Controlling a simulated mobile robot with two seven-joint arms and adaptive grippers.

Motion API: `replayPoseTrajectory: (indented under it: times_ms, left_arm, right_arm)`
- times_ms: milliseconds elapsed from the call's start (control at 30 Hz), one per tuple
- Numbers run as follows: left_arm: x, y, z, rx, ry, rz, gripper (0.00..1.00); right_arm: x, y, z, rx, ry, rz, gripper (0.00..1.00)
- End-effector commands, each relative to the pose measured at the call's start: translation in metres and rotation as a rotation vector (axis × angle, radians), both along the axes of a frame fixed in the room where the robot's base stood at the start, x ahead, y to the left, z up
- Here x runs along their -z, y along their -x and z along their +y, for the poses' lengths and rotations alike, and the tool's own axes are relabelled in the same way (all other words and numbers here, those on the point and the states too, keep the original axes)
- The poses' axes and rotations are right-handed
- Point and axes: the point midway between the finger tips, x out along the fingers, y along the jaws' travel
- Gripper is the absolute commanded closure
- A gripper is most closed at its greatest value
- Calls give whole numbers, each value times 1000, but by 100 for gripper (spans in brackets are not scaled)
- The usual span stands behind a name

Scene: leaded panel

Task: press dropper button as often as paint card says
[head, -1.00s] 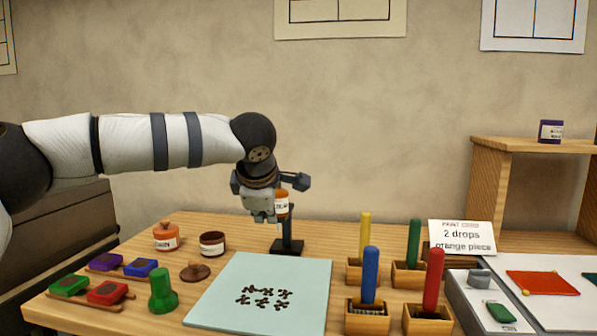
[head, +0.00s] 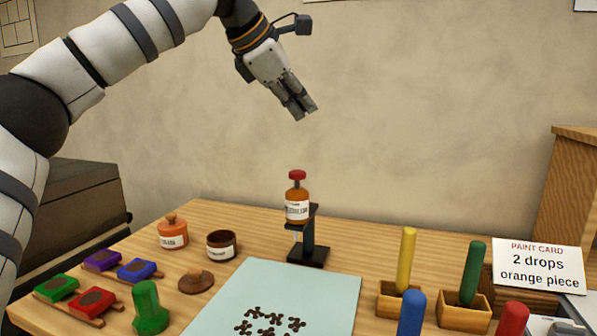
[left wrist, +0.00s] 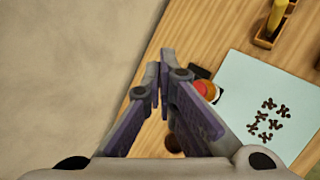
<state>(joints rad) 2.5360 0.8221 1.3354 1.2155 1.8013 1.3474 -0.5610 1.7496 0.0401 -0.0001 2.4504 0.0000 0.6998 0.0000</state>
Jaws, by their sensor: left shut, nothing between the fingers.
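The dropper bottle (head: 297,204) is orange with a white label and stands upright in a black stand (head: 308,246). Its red button (head: 297,175) is on top. The paint card (head: 541,266) at the right reads "2 drops orange piece". My left gripper (head: 302,112) is shut and empty, high above the bottle and apart from it. In the left wrist view, the red button (left wrist: 201,88) shows partly behind the fingers. My right gripper is in neither view.
A pale blue sheet (head: 270,290) with several dark cut-out shapes lies in front of the stand. Ink pads (head: 90,301), an orange jar (head: 173,235), a dark open jar (head: 221,246) and a green stamp (head: 149,309) stand left. Coloured sticks in wooden holders (head: 465,314) stand right.

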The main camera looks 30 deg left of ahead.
Motion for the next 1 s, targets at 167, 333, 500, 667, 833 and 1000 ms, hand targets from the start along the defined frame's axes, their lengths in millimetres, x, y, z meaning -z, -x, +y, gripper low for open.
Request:
replayPoseTrajectory:
  times_ms: [167, 333, 500, 667, 833, 1000]
  left_arm:
    - [25, 0, 0, 1, -1, 3, 100]
    - [50, 0, 0, 1, -2, 3, 100]
    - [71, 0, 0, 1, -2, 2, 100]
    - [81, 0, 0, 0, -1, 0, 100]
    - [83, 0, 0, 1, -2, 1, 100]
    - [83, 0, 0, 1, -1, 1, 100]
  right_arm:
    - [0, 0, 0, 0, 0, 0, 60]
    - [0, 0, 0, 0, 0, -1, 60]
    - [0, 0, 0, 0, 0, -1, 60]
    - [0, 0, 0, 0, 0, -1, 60]
    - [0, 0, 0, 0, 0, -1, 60]
    - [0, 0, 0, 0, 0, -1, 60]
